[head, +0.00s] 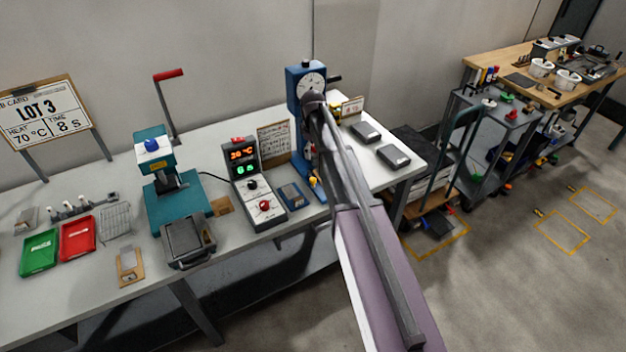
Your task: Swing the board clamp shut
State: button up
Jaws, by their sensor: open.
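No part is clearly marked as the board clamp. A small tan board with a metal piece (130,265) lies at the table's front edge on the left. A dark grey hinged-looking fixture (188,241) sits right of it, in front of the teal press (158,170); whether it is open or shut is too small to tell. The teal press has a raised lever with a red grip (168,75). My arm reaches from the lower right up to the blue dial-gauge stand (304,85) and covers part of it. My gripper does not show; the arm's far end hides it.
A control box (256,185) with lit displays stands mid-table, with a blue-grey block (291,195) beside it. Green (40,252) and red (77,238) trays lie left. Two dark boxes (393,156) lie right. A cart (490,125) and wooden bench (500,60) stand beyond.

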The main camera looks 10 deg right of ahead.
aim_at(313, 179)
jog(key=shift+f+b, duration=6.45)
jog(key=shift+f, duration=0.15)
jog(key=shift+c, duration=0.2)
grip_shut()
